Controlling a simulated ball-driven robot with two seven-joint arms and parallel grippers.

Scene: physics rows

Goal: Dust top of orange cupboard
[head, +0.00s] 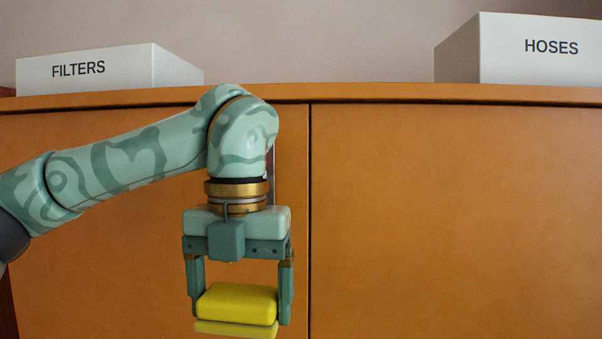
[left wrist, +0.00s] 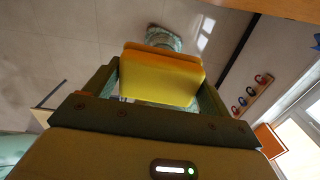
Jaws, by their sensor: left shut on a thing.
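The orange cupboard (head: 450,210) fills most of the head view, with its top edge (head: 330,93) running across the upper part. My left gripper (head: 238,300) hangs pointing down in front of the cupboard doors, below the level of the top. It is shut on a yellow block-shaped duster or sponge (head: 236,303), gripped between the two fingers. The yellow block also shows between the fingers in the left wrist view (left wrist: 160,80), with an orange strip along its far edge. The cupboard's top surface is seen nearly edge-on. My right gripper is out of view.
A white box marked FILTERS (head: 100,70) stands on the cupboard top at the left. A white box marked HOSES (head: 540,50) stands there at the right. The stretch of top between them looks clear. A wall (head: 310,40) rises behind.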

